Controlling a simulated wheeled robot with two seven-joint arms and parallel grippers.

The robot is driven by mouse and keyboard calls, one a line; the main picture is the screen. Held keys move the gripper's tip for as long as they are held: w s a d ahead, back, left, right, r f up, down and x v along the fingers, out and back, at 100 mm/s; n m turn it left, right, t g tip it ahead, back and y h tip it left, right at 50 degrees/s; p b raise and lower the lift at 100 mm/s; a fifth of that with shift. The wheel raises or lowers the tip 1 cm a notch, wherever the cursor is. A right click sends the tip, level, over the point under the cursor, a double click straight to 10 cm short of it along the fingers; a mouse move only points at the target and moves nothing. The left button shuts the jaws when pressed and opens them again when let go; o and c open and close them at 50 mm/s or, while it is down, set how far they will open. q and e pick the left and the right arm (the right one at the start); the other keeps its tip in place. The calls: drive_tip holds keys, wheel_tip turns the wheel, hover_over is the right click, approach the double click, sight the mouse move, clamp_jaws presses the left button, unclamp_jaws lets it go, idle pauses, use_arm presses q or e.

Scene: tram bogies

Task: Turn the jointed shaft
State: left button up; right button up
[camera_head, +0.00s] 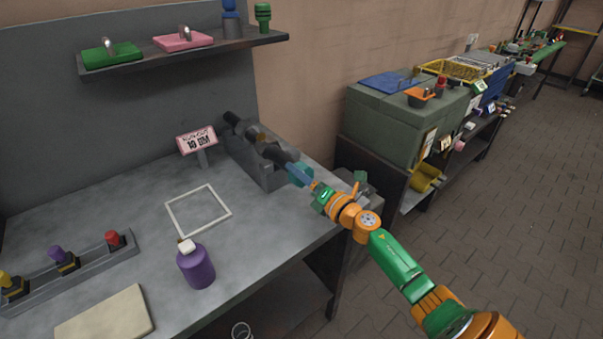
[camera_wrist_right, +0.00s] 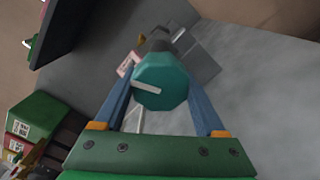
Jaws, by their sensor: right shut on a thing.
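The jointed shaft (camera_head: 279,154) is dark and lies in a grey stand (camera_head: 262,172) at the back right of the bench. Its near end carries a teal knob (camera_head: 300,174), which faces the camera in the right wrist view (camera_wrist_right: 161,82) and has a white line on its face. My right gripper (camera_head: 303,176) comes from the right, with its blue fingers on either side of the knob, shut on it. In the right wrist view the white line lies nearly level, tilted slightly. My left gripper is not in view.
A pink sign (camera_head: 197,140) stands left of the shaft's stand. A white square outline (camera_head: 198,210), a purple bottle (camera_head: 196,267) and a rack of coloured knobs (camera_head: 70,265) are on the bench (camera_head: 150,198). A shelf (camera_head: 240,44) hangs above. Green boxes (camera_head: 405,120) stand to the right.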

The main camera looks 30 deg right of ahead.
drive_tip(key=shift+r+m+p, duration=0.1)
drive_tip(key=shift+m+p, duration=0.35)
drive_tip(key=shift+m, duration=1.55)
drive_tip(key=o, duration=1.3)
drive_tip(key=s, duration=0.7)
drive_tip(key=shift+d, duration=0.3)
